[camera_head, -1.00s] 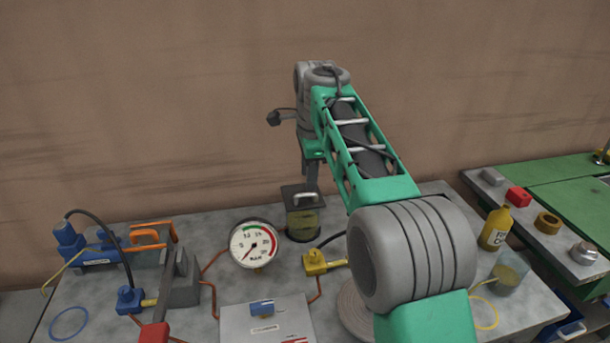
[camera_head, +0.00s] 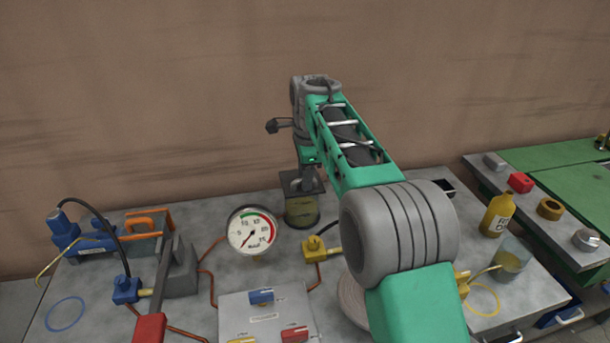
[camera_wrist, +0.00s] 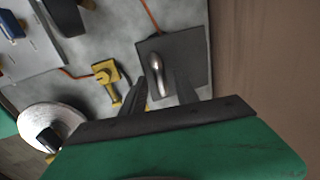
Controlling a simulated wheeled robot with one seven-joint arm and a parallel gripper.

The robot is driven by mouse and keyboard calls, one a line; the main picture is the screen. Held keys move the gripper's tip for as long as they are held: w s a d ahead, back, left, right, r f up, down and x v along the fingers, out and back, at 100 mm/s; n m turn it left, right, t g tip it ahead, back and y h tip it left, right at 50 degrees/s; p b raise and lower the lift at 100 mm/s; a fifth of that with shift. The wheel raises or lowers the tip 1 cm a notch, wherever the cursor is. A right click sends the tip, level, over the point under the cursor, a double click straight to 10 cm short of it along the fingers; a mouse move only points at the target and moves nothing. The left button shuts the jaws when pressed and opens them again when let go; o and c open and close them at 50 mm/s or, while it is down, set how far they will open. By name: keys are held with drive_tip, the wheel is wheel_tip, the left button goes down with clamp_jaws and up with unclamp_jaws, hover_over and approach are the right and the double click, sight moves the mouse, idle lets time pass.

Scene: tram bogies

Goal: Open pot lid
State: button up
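The pot (camera_head: 301,212) is a small see-through vessel with yellowish contents, standing on the grey bench near the wall. A flat dark square lid (camera_head: 318,187) covers it. In the wrist view the lid (camera_wrist: 190,58) carries a shiny metal bar handle (camera_wrist: 156,72). My gripper (camera_wrist: 160,80) is open, with its two dark fingers apart and the handle appearing between their tips. I cannot tell whether either finger touches it. In the head view my gripper (camera_head: 301,182) is just over the lid, and my wrist partly hides the handle.
A round pressure gauge (camera_head: 251,231) stands left of the pot. A yellow valve fitting (camera_head: 315,249) with a hose is in front. A yellow bottle (camera_head: 497,214) and a glass beaker (camera_head: 511,258) stand at the right. The wall is close behind.

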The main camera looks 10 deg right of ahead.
clamp_jaws()
idle(1.2)
